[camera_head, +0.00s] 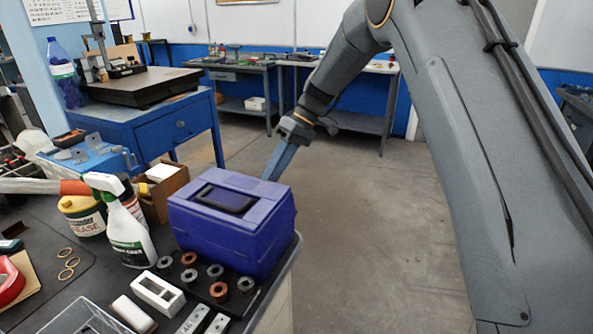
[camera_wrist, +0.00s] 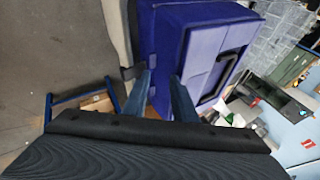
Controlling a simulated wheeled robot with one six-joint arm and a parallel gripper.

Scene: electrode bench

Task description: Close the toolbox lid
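The blue-purple toolbox (camera_head: 232,222) sits at the right edge of the bench. Its lid (camera_head: 228,194), with a black handle (camera_head: 225,199), lies flat on top and looks shut. In the wrist view the toolbox (camera_wrist: 195,45) is tilted in the picture, just beyond the fingers. My gripper (camera_head: 273,172) is at the far side of the toolbox, its fingertips partly hidden behind the box. In the wrist view my gripper (camera_wrist: 160,78) has two blue fingers apart with nothing held between them. I cannot tell whether a finger touches the box.
A spray bottle (camera_head: 125,222), a yellow grease tub (camera_head: 84,216) and a cardboard box (camera_head: 163,190) stand left of the toolbox. Several metal rings (camera_head: 189,277) lie in front of it. The floor (camera_head: 370,230) to the right is clear.

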